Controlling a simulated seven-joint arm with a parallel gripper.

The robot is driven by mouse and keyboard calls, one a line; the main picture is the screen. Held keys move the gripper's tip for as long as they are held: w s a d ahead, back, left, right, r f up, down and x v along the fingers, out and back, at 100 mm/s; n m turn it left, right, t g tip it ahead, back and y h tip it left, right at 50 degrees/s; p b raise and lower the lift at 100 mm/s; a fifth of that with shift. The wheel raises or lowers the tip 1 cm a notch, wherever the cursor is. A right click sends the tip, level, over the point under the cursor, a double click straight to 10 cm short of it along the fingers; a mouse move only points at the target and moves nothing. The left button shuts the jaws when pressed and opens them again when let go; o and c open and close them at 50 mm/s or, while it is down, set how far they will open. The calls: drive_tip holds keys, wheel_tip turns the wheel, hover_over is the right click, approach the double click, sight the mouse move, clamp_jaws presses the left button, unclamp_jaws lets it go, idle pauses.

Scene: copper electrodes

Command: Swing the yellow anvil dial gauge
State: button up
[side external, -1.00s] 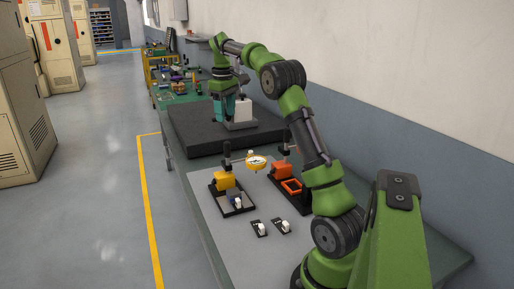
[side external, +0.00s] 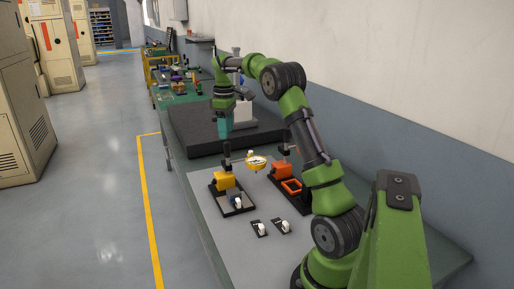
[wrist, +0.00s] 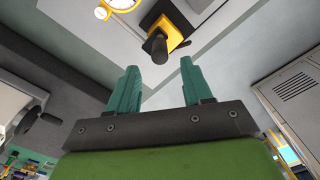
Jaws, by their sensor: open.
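The yellow-rimmed dial gauge (side external: 257,162) sits between the yellow and orange stands in the side view. Part of it shows at the top edge of the wrist view (wrist: 121,4). The yellow stand (side external: 224,181) has a black upright handle (side external: 227,155). In the wrist view the yellow stand (wrist: 174,22) shows its black knob (wrist: 156,46) ahead of the fingertips, roughly between them. My gripper (side external: 225,137) has teal fingers pointing down, just above and beyond that handle. In the wrist view its fingers (wrist: 158,68) are apart with nothing between them.
The orange stand (side external: 283,169), with an open orange frame (side external: 291,187), is to the right. A thick dark slab (side external: 190,125) with a grey-white stand is behind.

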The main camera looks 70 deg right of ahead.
sight(227, 142)
wheel_tip(227, 142, down, 8)
drive_tip(key=shift+r, duration=0.15)
drive_tip(key=shift+c, duration=0.5)
clamp_jaws()
